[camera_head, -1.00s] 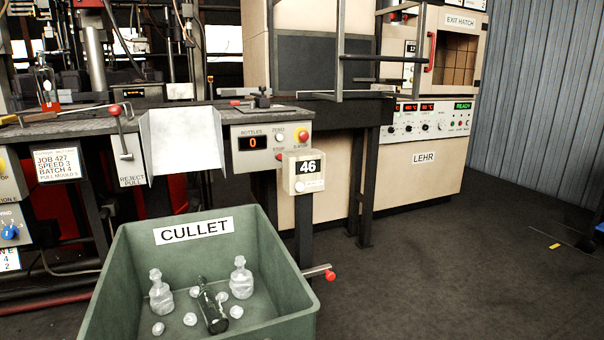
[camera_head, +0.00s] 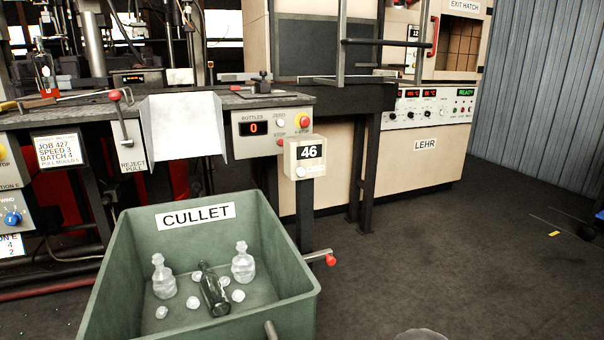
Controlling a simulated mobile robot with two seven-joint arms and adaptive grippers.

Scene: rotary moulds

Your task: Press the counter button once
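A small beige counter box (camera_head: 304,158) reading 46 is fixed at the front right corner of the machine bench. A round pale button (camera_head: 301,171) sits on its lower left, and a small label is beside it. Above it, the bench panel (camera_head: 271,132) has a red "BOTTLES" display reading 0, a pale zero button (camera_head: 281,123) and a red stop button on yellow. I see neither gripper clearly, and nothing touches the counter box.
A green cullet bin (camera_head: 290,285) with bottles and lumps stands below and left of the counter. A red-ended lever (camera_head: 330,260) juts out under it. Dark floor at right is mostly open. A pale rounded object (camera_head: 420,335) shows at the bottom edge.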

